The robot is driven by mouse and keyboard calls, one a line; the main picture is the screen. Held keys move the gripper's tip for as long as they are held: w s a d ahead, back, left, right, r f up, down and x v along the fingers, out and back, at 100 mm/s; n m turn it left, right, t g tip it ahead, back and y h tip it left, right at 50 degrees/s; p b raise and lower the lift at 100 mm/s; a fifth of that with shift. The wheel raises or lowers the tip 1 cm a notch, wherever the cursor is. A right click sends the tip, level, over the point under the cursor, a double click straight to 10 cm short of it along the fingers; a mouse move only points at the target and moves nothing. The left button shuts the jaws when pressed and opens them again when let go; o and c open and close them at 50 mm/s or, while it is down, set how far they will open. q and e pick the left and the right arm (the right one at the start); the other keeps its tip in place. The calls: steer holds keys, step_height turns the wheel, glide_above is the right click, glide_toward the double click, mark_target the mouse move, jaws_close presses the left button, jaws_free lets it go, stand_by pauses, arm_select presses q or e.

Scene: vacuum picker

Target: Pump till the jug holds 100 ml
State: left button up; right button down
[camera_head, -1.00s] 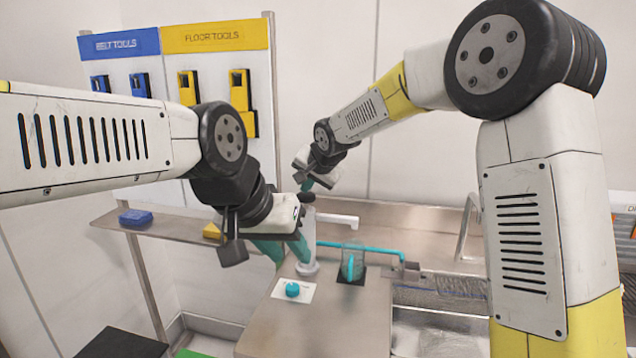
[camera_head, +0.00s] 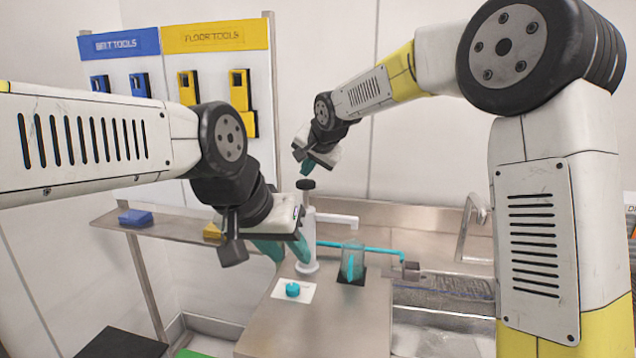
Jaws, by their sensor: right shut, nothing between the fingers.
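The pump (camera_head: 309,252) is a white upright column on the steel counter, with a black knob (camera_head: 306,185) raised on top and a white spout (camera_head: 337,218) pointing right. The clear jug (camera_head: 352,262) stands below the spout on a black pad; a teal strip shows at it, but its level is too small to read. My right gripper (camera_head: 306,168) is shut and empty, just above the knob. My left gripper (camera_head: 292,258) has its teal fingers apart at the pump's left side, one finger overlapping the column; I cannot tell whether it touches.
A teal knob (camera_head: 292,289) sits on a white plate in front of the pump. A teal pipe (camera_head: 380,250) runs right behind the jug towards the sink (camera_head: 440,290). A tool board (camera_head: 215,38) and a shelf with a blue block (camera_head: 135,217) stand behind at left. The counter front (camera_head: 310,330) is clear.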

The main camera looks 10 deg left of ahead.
steer(key=shift+r, duration=0.2)
steer(key=shift+r, duration=2.45)
arm_select(q)
jaws_close()
stand_by(0.4)
